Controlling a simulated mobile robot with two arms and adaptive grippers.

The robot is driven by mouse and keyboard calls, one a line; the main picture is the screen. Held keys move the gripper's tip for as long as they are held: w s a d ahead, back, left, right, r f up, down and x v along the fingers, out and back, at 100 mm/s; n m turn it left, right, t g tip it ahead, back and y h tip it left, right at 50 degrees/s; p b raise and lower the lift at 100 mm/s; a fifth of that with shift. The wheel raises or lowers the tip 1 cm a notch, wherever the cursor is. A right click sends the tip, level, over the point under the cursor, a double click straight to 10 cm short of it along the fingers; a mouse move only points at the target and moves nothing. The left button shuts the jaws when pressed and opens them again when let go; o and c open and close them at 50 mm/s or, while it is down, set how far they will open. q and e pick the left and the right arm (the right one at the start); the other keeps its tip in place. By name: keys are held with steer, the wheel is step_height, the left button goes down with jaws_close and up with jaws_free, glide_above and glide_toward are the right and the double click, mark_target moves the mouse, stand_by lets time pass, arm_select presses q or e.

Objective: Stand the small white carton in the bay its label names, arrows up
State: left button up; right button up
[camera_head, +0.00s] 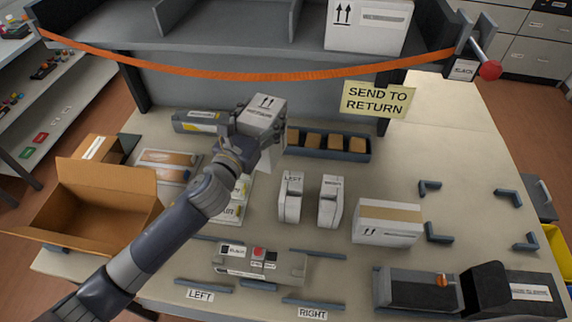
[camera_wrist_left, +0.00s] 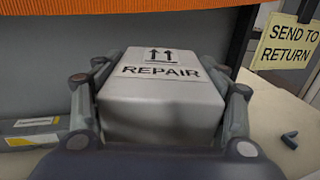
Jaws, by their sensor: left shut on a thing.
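The small white carton (camera_head: 266,110) is in my left gripper (camera_head: 247,125), held above the middle back of the table, in front of the shelf unit. In the left wrist view the carton (camera_wrist_left: 160,100) shows two black arrows and the word REPAIR on its face; the arrows point to the top of the picture. One finger lies along each side of it. The shelf unit (camera_head: 250,55) has bays parted by upright dividers at the top of the head view. No bay label naming REPAIR is readable. My right gripper is not in view.
An orange strap (camera_head: 250,76) hangs across the shelf front. A SEND TO RETURN sign (camera_head: 378,99) hangs at its right. A larger white box (camera_head: 367,30) stands in the right bay. An open brown box (camera_head: 95,205), white cartons and a dark tray (camera_head: 350,147) stand on the table.

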arm_select(q)
step_height(320, 180, down, 7)
steer(key=shift+s+d+f+b, duration=0.1)
steer(key=shift+f+b, duration=0.05)
steer(key=shift+b, duration=0.25)
steer(key=f, duration=0.3)
steer(key=shift+w, duration=0.2)
steer(key=shift+f, duration=0.5)
step_height(320, 180, down, 3)
steer(key=shift+f+b, duration=0.15)
steer(key=shift+b, duration=0.2)
steer(key=shift+f, duration=0.3)
steer(key=o, duration=1.5)
steer(key=shift+f, duration=0.1)
steer(key=shift+o, duration=1.4)
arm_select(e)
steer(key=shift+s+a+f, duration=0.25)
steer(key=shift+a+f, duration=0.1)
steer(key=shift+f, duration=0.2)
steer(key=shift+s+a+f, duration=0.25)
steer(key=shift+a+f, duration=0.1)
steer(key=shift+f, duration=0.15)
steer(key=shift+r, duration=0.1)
